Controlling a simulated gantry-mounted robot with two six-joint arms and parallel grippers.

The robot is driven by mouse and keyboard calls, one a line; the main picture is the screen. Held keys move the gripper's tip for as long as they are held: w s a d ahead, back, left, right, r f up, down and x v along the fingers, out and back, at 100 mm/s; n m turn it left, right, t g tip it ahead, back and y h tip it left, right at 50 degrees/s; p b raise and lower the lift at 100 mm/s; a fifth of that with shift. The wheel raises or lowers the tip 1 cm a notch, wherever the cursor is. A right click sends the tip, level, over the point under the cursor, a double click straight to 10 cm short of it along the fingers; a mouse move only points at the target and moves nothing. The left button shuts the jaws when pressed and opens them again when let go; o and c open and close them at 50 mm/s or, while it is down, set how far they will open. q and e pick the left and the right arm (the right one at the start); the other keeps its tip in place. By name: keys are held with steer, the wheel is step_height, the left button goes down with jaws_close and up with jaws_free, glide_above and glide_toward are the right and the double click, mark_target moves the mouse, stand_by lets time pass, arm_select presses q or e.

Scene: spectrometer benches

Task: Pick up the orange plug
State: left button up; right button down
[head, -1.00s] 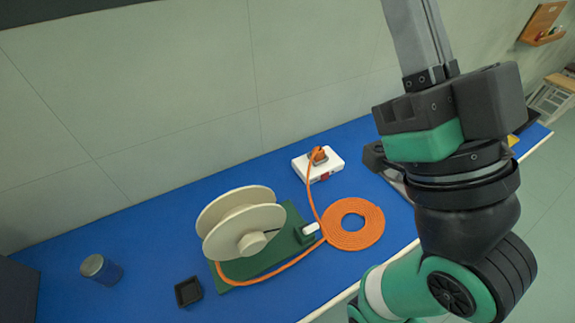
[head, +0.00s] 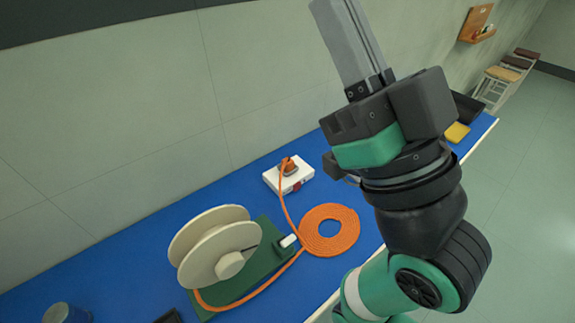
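The orange plug (head: 290,168) sits upright on a white power strip or socket box (head: 302,181) near the back of the blue bench, apparently plugged in. Its orange cord (head: 285,205) runs forward to a flat coil (head: 315,248) and on to the cream reel. My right gripper (head: 335,35) points up at upper centre, in front of the wall and well clear of the plug. Its fingers overlap from this angle, so their opening is unclear. No object shows in it. My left gripper is out of view.
The cream reel (head: 186,248) stands on a green base (head: 265,264) left of the coil. A dark grey can (head: 62,314) is at lower left. A yellow item (head: 457,132) and dark tray (head: 470,109) lie at the bench's right end. Blue bench is clear left of the socket box.

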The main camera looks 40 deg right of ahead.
stand_by(0.3)
steer(key=shift+c, duration=2)
jaws_free()
